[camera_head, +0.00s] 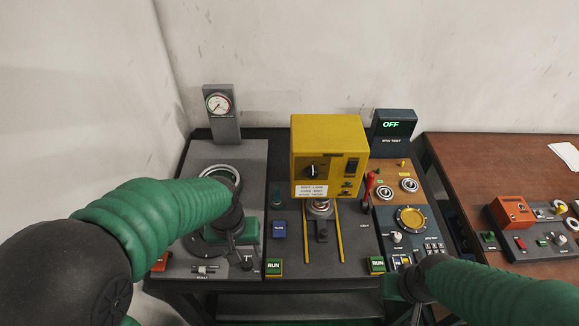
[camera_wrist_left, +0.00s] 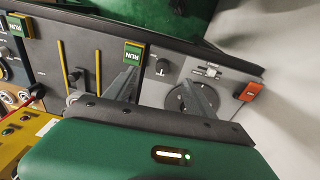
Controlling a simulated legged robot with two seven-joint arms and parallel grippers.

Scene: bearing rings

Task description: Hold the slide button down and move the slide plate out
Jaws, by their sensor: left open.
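The slide plate (camera_head: 322,231), a dark block, sits between two yellow rails (camera_head: 340,232) in front of the yellow machine (camera_head: 330,150). The rails and the block also show in the left wrist view (camera_wrist_left: 75,78). A blue button (camera_head: 279,229) is left of the rails; I cannot tell whether it is the slide button. My left gripper (camera_head: 229,242) is over the grey left panel, left of the rails. Its two fingers (camera_wrist_left: 164,92) are apart in the left wrist view, with nothing seen between them. My right gripper (camera_head: 406,287) is at the lower right, its fingers unclear.
Green RUN buttons (camera_head: 274,266) (camera_head: 376,264) flank the rails at the front. A gauge (camera_head: 219,104) stands at the back left, an OFF display (camera_head: 392,125) at the back right. A red lever (camera_head: 369,185) rises right of the machine. A brown table (camera_head: 470,165) is further right.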

